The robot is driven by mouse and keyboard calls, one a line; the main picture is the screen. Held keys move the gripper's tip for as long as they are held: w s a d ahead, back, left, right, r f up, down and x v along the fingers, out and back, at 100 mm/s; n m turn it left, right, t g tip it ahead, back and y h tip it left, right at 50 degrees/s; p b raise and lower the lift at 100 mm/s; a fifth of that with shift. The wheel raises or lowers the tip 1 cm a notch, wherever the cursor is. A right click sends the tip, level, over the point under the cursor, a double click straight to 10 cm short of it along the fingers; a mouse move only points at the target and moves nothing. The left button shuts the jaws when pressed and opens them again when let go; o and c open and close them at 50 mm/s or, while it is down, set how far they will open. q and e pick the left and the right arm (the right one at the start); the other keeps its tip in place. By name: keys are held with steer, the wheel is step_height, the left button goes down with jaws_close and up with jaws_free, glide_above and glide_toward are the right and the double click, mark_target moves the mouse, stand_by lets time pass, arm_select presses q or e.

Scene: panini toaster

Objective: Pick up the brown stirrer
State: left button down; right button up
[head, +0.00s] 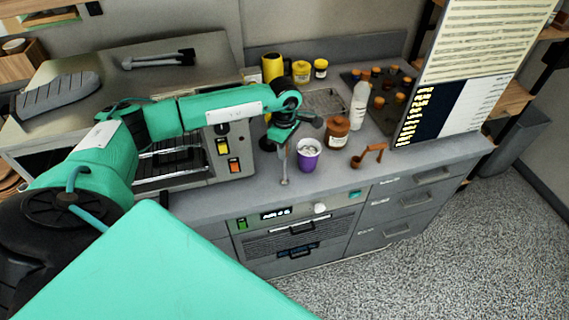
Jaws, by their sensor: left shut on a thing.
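My left gripper (284,140) is at the front of the counter, just left of the purple cup (308,155). It is shut on a thin brownish stick that hangs down, which looks like the brown stirrer (285,168). The stirrer's lower end is near the counter's front edge; I cannot tell whether it touches the counter. The fingertips are small and dark here, and the stirrer's top is hidden by them. My right gripper is not in view.
The purple cup holds something white. Right of it are a brown jar (338,133), a brown curved utensil (368,155) and a white bottle (359,104). Yellow containers (301,71) stand behind. A large metal toaster (229,150) is at left. A menu board (455,75) stands at right.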

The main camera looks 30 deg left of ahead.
arm_select(q)
step_height(320, 180, up, 20)
steer(key=p, duration=0.6)
steer(key=c, duration=1.9)
jaws_free()
jaws_close()
